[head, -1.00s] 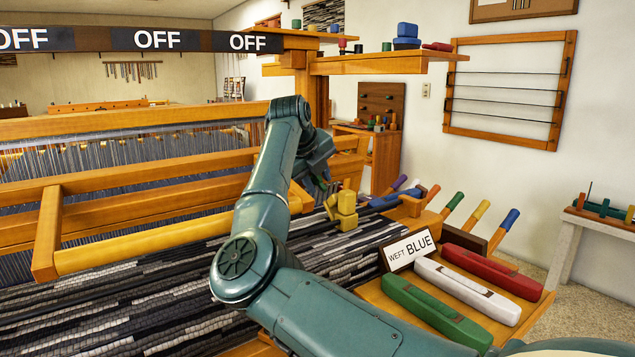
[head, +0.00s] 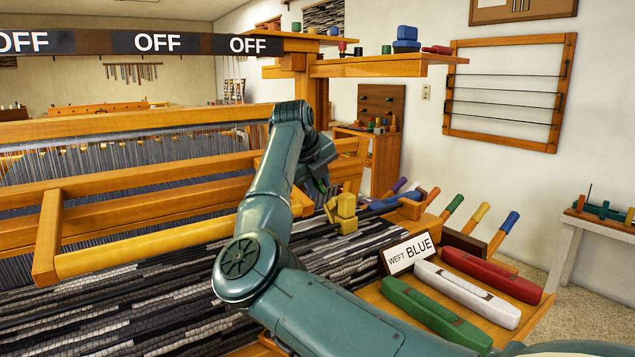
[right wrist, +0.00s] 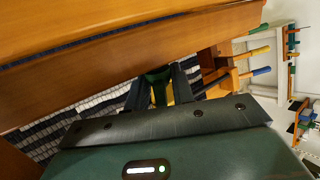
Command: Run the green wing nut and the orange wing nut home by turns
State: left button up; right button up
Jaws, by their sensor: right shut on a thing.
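My right gripper (right wrist: 161,92) shows in the right wrist view, with its two dark fingers closed on a dark green piece, which I take to be the green wing nut (right wrist: 158,76). It is beside a wide wooden beam of the loom. In the head view the right gripper (head: 324,188) is at the loom's right end, beyond my forearm and partly hidden by it. The nut's wings and thread cannot be made out. I cannot pick out the orange wing nut in either view. My left gripper is not in view.
Yellow blocks (head: 346,212) stand close to the right gripper. A wooden shelf beside the cloth holds green (head: 435,312), white (head: 466,292) and red (head: 490,273) shuttles and a "WEFT BLUE" sign (head: 409,252). Several coloured handles stick up behind. Loom beams (head: 150,243) lie left of my arm.

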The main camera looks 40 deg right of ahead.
jog(key=shift+r+p, duration=0.2)
jog(key=shift+p, duration=0.1)
jog(key=y+p, duration=0.2)
jog(key=y, duration=0.1)
jog(key=y+p, duration=0.3)
jog(key=shift+d+r+t, duration=0.15)
jog(key=shift+d+t, duration=0.05)
jog(key=shift+t, duration=0.2)
jog(key=shift+y+p, duration=0.4)
jog(key=shift+p, duration=0.15)
jog(key=shift+y+p, duration=0.5)
jog(key=shift+y, duration=0.5)
jog(key=shift+n+y+p, duration=0.3)
jog(key=shift+y+p, duration=0.1)
jog(key=shift+p, duration=0.1)
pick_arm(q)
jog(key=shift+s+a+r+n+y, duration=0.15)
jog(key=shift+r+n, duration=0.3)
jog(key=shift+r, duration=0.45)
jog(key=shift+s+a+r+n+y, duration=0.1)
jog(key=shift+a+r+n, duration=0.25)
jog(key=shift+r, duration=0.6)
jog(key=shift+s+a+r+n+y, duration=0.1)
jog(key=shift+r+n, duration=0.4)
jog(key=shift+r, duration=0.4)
pick_arm(e)
jog(key=shift+f+t+y, duration=0.25)
jog(key=shift+t+y, duration=0.05)
